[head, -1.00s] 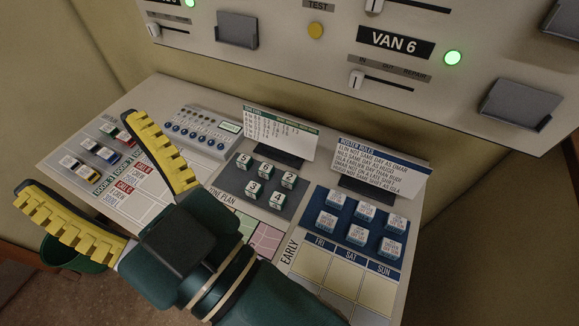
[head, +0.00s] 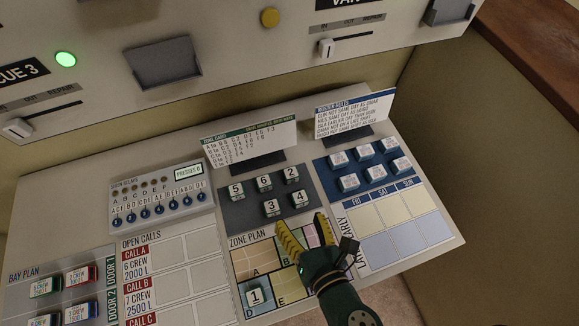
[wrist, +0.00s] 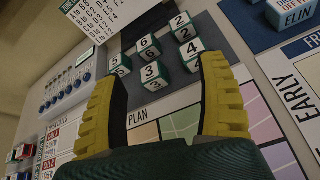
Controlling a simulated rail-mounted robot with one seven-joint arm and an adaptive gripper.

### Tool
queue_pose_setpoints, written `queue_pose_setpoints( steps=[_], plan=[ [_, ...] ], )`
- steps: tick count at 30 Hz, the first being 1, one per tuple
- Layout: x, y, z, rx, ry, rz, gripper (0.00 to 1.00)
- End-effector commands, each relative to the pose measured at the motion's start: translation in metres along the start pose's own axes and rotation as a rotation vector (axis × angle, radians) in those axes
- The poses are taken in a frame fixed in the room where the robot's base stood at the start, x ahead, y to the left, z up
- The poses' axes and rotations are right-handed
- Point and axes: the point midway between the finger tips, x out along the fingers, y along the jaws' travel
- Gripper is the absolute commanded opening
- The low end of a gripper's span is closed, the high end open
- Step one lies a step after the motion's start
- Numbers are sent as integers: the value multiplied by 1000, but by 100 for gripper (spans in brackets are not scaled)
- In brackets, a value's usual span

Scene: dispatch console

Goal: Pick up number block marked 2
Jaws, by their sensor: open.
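The number block marked 2 (head: 291,174) is a small white-topped block with green sides. It stands at the back right of the dark tray (head: 235,215), beside block 6 (head: 264,183) and behind block 4 (head: 299,198). In the wrist view, block 2 (wrist: 183,27) is beyond my fingertips, near the top. My gripper (head: 300,221) has two yellow fingers spread apart with nothing between them. It is over the zone plan, in front of the tray and apart from block 2. In the wrist view, the gripper's (wrist: 160,68) right fingertip is close to block 4.
Blocks 5 (head: 236,191) and 3 (head: 271,208) share the tray. Block 1 (head: 255,297) sits on the zone plan. An upright card (head: 248,145) stands behind the tray. A blue tray of roster blocks (head: 364,168) is to the right.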

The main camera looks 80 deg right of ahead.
Motion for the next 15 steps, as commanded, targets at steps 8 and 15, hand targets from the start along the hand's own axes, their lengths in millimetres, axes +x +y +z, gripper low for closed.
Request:
queue_pose_setpoints(
  steps=[8, 15],
  plan=[
    [-4, -32, 0, -306, -37, -61, 74],
    [31, -34, 2, -297, -40, -62, 74]
  ],
)
